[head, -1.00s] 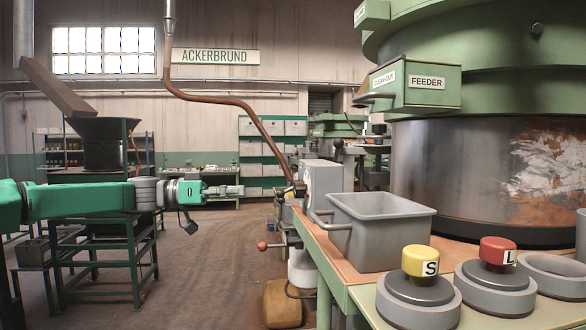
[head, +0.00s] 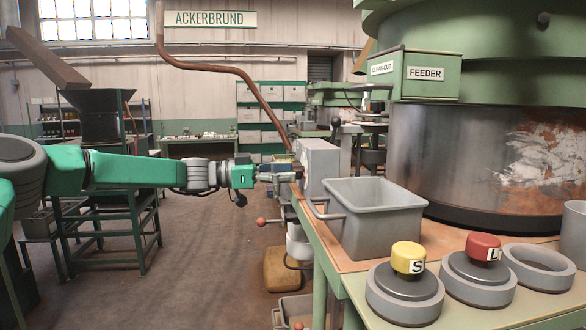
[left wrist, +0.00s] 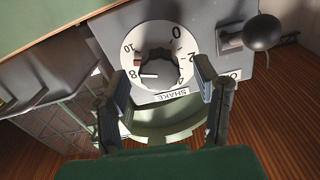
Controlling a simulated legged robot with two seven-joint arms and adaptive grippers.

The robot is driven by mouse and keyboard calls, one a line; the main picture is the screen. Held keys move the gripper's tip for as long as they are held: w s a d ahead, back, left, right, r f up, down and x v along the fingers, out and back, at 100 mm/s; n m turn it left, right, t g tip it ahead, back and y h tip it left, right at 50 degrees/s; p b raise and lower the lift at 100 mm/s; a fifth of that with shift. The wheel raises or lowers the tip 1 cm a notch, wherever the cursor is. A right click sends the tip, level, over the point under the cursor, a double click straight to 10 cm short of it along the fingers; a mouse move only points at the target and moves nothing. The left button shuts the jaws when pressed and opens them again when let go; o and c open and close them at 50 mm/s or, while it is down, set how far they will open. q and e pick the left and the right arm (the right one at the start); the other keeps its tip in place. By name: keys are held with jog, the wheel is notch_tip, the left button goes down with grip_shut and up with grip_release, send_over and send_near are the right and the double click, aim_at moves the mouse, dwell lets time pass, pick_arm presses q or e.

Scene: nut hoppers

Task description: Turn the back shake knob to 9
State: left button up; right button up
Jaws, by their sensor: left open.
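In the left wrist view a dark knob (left wrist: 158,66) sits on a white dial (left wrist: 183,48) marked with numbers from 0 to 10 and a SHAKE label. A white mark on the knob lies close to the 8; a small reddish mark lies on the dial between 8 and 10. My left gripper (left wrist: 158,92) is open, its fingers apart below and to either side of the knob, and holds nothing. My right gripper is not in view.
A black ball-ended lever (left wrist: 262,33) stands right of the dial. In the head view a grey bin (head: 374,220) stands on the bench right of the box, with yellow (head: 408,257) and red (head: 483,247) topped knobs in front.

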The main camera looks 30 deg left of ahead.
pick_arm(q)
jog(key=shift+x, duration=0.95)
jog(key=shift+a, duration=0.1)
jog(key=c, duration=1.2)
jog(key=shift+o, duration=0.3)
jog(key=shift+b, duration=1.05)
jog(key=shift+n+b, duration=0.3)
jog(key=shift+b, duration=0.15)
jog(key=shift+r, duration=0.15)
